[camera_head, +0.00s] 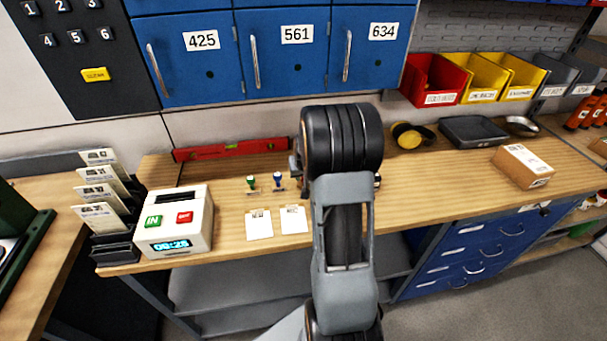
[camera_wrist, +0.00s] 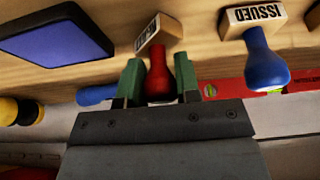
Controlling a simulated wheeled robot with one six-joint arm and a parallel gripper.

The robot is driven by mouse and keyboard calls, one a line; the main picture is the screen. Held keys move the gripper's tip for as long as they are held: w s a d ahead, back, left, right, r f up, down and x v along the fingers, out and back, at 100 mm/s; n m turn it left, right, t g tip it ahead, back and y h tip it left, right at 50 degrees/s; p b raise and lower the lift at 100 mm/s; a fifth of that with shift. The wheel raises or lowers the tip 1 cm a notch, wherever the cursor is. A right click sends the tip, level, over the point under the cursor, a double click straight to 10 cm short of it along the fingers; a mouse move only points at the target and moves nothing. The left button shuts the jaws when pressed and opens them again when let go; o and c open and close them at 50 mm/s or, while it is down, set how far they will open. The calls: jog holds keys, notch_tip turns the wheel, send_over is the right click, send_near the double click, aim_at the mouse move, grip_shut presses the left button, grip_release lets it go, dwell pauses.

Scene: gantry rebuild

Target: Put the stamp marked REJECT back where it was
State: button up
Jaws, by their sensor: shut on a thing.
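My gripper (camera_wrist: 160,85) shows in the wrist view, its two green fingers shut on the handle of a red-handled stamp (camera_wrist: 159,77). I cannot tell whether the block touches the wooden bench. A blue-handled stamp marked ISSUED (camera_wrist: 258,45) stands to its right, apart from it. A blue ink pad (camera_wrist: 58,38) in a dark case lies to its left. In the head view my arm hides the gripper and the held stamp; the blue stamp (camera_head: 278,180) and a green stamp (camera_head: 251,183) show left of the arm.
Two white cards (camera_head: 259,224) lie on the bench (camera_head: 450,200) before the stamps. A red spirit level (camera_head: 230,150) lies behind them. A white time clock (camera_head: 175,218) stands at left.

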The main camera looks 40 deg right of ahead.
jog(key=shift+f, duration=0.15)
jog(key=o, duration=0.8)
jog(key=shift+s+r, duration=0.1)
jog(key=shift+r, duration=0.45)
jog(key=a+b+v, duration=0.1)
jog(key=v, duration=1.1)
jog(key=s+a+n, duration=0.1)
jog(key=s+a, duration=0.3)
jog(key=a, duration=0.2)
jog(key=s+a+r+n+y, duration=0.1)
jog(key=s+a+n, duration=0.1)
jog(key=s+a, duration=0.3)
jog(key=s+a+n+y, duration=0.1)
jog(key=s+a, duration=0.3)
jog(key=a, duration=0.5)
jog(key=shift+s+a+r+n, duration=0.2)
jog(key=shift+s+r+n, duration=0.1)
jog(key=shift+n, duration=0.3)
